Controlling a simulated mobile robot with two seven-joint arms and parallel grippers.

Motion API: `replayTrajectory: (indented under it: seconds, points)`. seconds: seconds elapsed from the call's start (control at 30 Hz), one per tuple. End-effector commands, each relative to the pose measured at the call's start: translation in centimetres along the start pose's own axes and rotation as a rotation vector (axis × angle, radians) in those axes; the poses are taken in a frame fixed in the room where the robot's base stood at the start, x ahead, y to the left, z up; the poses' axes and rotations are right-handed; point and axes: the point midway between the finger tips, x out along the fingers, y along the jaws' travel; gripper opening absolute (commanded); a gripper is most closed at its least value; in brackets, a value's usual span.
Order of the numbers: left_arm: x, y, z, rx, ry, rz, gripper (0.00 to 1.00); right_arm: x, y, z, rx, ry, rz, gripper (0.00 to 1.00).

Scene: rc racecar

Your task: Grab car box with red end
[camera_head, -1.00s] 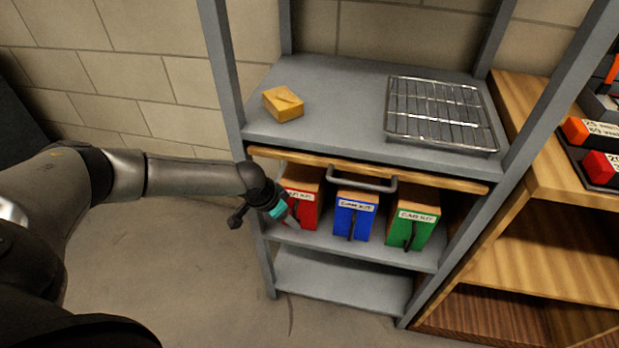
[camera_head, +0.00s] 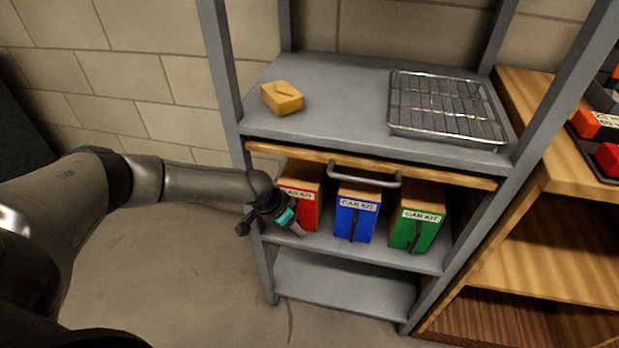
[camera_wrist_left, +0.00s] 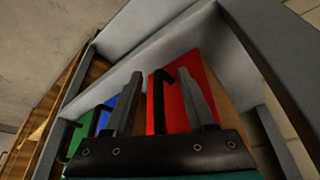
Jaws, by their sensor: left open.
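The car box with the red end (camera_head: 304,203) stands on the middle shelf, leftmost of three car kit boxes. My left gripper (camera_head: 300,232) is in front of its red end, partly covering it. In the left wrist view the open left gripper (camera_wrist_left: 165,90) has its fingers on both sides of the black handle on the red end (camera_wrist_left: 183,105). Whether the fingers touch the box cannot be told. The blue-ended box (camera_head: 354,218) and the green-ended box (camera_head: 414,229) stand to its right, each with a black handle. My right gripper is not in view.
The grey shelf unit (camera_head: 345,282) has upright posts beside the boxes. A wooden front edge with a metal handle (camera_head: 362,177) lies just above them. A wooden shelf (camera_head: 520,225) stands at right.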

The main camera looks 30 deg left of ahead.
Motion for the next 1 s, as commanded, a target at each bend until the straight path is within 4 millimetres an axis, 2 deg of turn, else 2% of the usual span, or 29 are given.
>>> replayTrajectory:
  seconds: [0.1,0.6,1.0]
  points:
    - [-0.03,0.01,-0.03,0.0,0.0,0.0,0.56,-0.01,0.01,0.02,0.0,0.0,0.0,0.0]
    - [-0.02,0.02,0.01,0.0,0.0,0.0,0.0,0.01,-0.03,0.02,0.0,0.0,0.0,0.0]
    - [-0.01,0.04,0.05,0.001,-0.001,0.001,0.0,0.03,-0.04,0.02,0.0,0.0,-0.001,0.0]
